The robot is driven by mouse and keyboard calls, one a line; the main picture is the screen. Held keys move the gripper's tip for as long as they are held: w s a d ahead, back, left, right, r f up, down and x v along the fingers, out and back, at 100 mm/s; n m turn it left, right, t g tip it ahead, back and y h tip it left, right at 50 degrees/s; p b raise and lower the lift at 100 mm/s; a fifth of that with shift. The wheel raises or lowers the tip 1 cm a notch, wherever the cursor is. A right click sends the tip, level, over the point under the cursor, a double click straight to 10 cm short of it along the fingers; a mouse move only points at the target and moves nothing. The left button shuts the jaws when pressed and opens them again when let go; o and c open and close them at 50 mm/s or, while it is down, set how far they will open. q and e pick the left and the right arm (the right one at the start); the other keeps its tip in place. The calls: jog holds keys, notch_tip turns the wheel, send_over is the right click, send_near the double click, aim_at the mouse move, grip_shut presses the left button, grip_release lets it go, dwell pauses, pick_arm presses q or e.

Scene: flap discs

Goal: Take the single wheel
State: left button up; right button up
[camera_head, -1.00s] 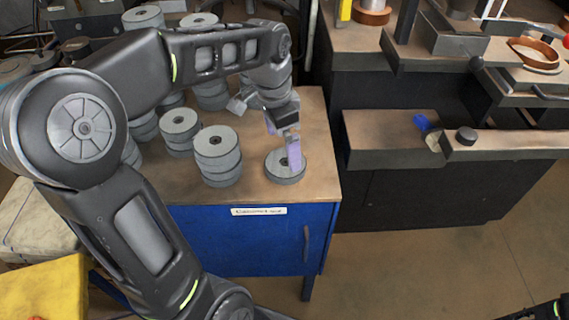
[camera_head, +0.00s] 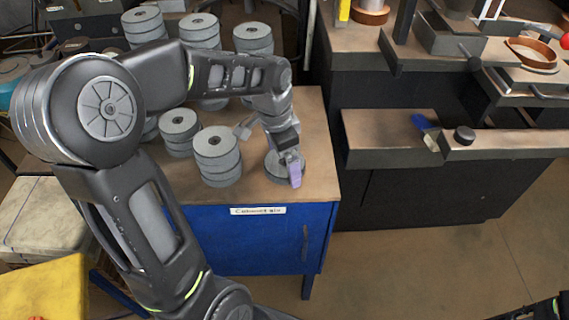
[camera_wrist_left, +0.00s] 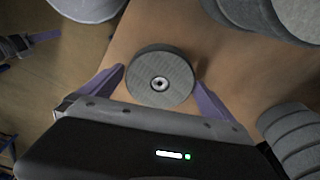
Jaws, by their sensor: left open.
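The single wheel, a grey disc with a hub hole (camera_head: 275,167), lies flat and alone near the front right corner of the cabinet top. In the left wrist view the wheel (camera_wrist_left: 160,78) sits between the two purple fingers of my left gripper (camera_wrist_left: 158,90). The fingers are apart, one on each side of it, with small gaps visible. In the head view my left gripper (camera_head: 290,172) is down at the wheel and hides part of it. My right gripper (camera_wrist_left: 28,45) seems to show small at the left wrist view's edge; its jaw state is unclear.
A stack of grey discs (camera_head: 217,155) stands just left of the single wheel, with more stacks (camera_head: 180,132) behind. The blue cabinet's (camera_head: 260,240) front edge is close. A bench (camera_head: 390,140) with tools stands to the right, across a gap.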

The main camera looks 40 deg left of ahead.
pick_arm(q)
jog(key=shift+c, duration=0.6)
jog(key=c, duration=1.6)
